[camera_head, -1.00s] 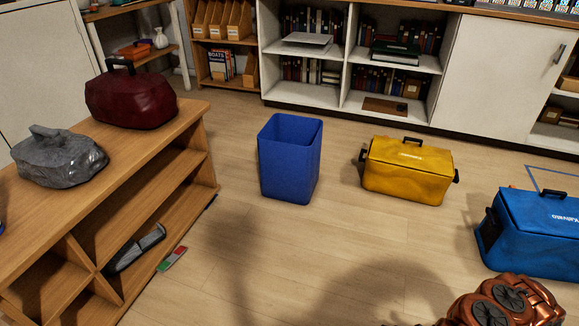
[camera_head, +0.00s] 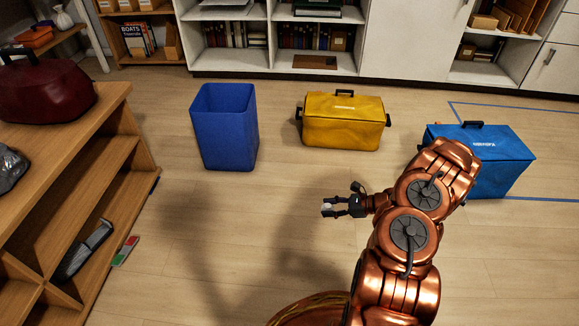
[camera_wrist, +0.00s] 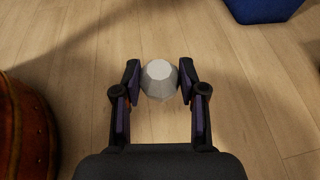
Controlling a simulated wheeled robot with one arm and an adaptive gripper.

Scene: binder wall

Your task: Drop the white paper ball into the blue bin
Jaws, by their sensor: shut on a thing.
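The white paper ball (camera_wrist: 159,80) is a small faceted ball between the two fingers of my gripper (camera_wrist: 160,84) in the wrist view. My gripper is shut on it, with a finger on each side. In the head view my gripper (camera_head: 328,208) reaches left from my copper arm, with the ball (camera_head: 326,207) small and pale at its tips, above the wooden floor. The blue bin (camera_head: 225,130) stands upright and open-topped on the floor, up and left of my gripper and apart from it. Part of a blue thing, likely the bin, shows at the wrist view's top right (camera_wrist: 262,8).
A yellow bag (camera_head: 342,125) stands right of the bin, and a blue bag (camera_head: 488,160) is behind my arm. A wooden shelf unit (camera_head: 75,195) with a dark red bag (camera_head: 42,92) is at left. Floor between gripper and bin is clear.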

